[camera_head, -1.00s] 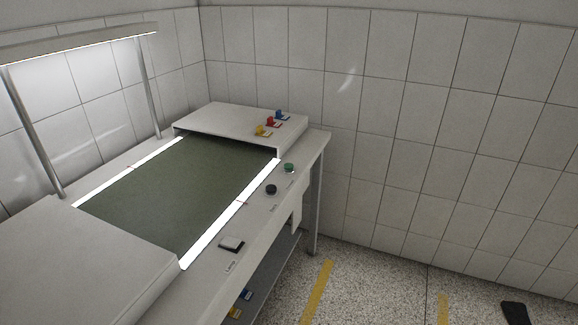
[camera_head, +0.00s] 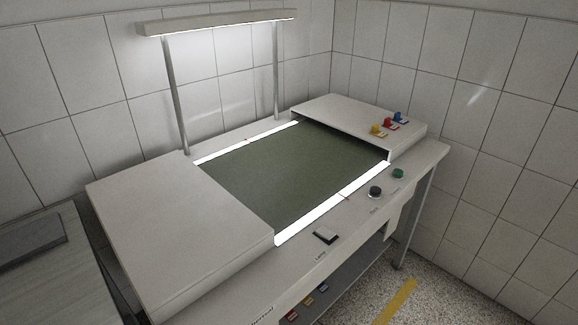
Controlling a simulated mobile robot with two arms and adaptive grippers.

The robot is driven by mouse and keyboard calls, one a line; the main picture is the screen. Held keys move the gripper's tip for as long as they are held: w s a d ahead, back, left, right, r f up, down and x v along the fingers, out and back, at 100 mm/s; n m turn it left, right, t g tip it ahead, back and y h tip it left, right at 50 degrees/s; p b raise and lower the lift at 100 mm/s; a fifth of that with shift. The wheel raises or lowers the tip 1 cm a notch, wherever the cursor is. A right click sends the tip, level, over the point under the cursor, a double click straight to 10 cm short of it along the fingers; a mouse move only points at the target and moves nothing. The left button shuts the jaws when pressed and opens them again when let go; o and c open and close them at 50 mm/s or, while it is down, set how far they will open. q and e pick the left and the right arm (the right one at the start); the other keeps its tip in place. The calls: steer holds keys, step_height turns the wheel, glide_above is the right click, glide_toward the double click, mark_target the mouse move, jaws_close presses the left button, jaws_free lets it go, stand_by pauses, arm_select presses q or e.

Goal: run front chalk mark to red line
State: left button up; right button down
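The machine has a dark green belt (camera_head: 290,172) between two white covers. Bright white strips (camera_head: 335,205) run along its front and back edges. A small reddish mark (camera_head: 347,196) shows on the front strip, and a small dark mark (camera_head: 246,141) shows at the back strip; both are too small to read. I make out no chalk mark on the belt. A black knob (camera_head: 375,191), a green button (camera_head: 397,173) and a black-and-white rocker switch (camera_head: 325,236) sit on the front ledge. Neither gripper is in view.
A lamp bar (camera_head: 215,22) on two posts stands behind the belt. Blue, red and yellow clips (camera_head: 388,124) sit on the right cover (camera_head: 350,112). The left cover (camera_head: 180,230) is bare. A grey surface (camera_head: 40,285) is at left. Speckled floor shows at lower right.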

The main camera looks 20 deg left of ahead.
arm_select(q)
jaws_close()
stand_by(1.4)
